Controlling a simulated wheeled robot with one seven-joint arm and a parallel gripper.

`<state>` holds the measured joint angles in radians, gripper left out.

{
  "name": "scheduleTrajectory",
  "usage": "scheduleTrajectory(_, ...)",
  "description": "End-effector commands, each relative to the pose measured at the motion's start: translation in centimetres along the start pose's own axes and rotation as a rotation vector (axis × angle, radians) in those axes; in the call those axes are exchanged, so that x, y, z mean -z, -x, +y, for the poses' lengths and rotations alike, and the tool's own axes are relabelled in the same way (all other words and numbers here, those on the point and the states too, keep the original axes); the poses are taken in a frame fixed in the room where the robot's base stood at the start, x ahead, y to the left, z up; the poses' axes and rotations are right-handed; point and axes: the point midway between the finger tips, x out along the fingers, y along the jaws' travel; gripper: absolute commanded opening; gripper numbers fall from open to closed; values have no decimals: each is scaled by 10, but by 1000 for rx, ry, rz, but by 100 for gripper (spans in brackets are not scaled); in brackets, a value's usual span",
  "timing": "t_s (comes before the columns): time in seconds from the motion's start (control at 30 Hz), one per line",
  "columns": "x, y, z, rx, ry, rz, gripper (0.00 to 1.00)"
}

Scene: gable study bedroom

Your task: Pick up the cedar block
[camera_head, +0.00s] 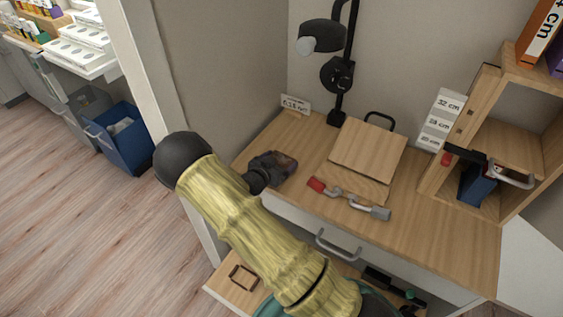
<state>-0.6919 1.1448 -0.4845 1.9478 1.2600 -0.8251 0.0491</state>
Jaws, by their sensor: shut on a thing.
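My gripper (282,166) is dark and sits low over the left part of the wooden desk (450,235). A small reddish-brown piece, which looks like the cedar block (287,161), shows at its fingertips. The gripper is shut on it. Most of the block is hidden by the gripper, and I cannot tell whether it touches the desk top.
A wooden box with a slanted lid (367,147) stands right of the gripper, with a red-handled clamp (350,198) in front. A black lamp (337,75) stands behind. A wooden shelf unit (510,140) stands at right. An open drawer (240,277) juts out below.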

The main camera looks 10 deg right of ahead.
Motion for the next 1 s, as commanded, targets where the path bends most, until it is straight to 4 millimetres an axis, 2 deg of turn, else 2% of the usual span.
scheduleTrajectory(0.27, 8, 3, -1, 1, -2, 0, 56)
scheduleTrajectory(0.37, 21, 7, 0, 1, -2, 0, 56)
scheduleTrajectory(0.7, 81, 25, -1, 2, -5, 0, 56)
scheduleTrajectory(0.83, 93, 29, -1, 1, -1, 0, 56)
scheduleTrajectory(1.0, 96, 30, 0, 0, 1, 0, 56)
